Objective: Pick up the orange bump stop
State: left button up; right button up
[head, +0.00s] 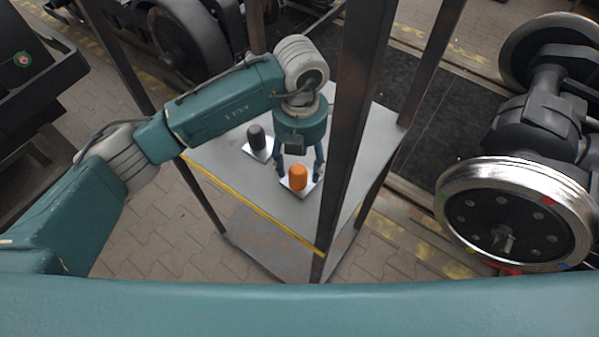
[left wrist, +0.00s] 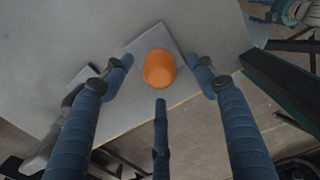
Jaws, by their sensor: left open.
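The orange bump stop (head: 298,177) stands upright on a small pale plate (head: 285,184) on the grey shelf of a metal rack. My left gripper (head: 299,172) is above it with fingers spread on both sides. In the left wrist view the orange bump stop (left wrist: 159,68) lies between and just beyond the open fingertips, and no finger appears to touch it. A black bump stop (head: 256,137) stands on its own plate, further back and to the left. My right gripper is not in view.
The rack's dark upright posts (head: 352,120) stand close to the right of my left gripper. The shelf has a yellow front edge (head: 255,207). A wheelset (head: 515,215) is on the right, and bogie parts (head: 185,40) are at the back left.

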pick_arm(q)
jog(key=shift+w+a+f+p, duration=0.15)
jog(key=shift+f+p, duration=0.15)
jog(key=shift+f, duration=1.15)
jog(key=c, duration=1.4)
jog(key=shift+r, duration=0.15)
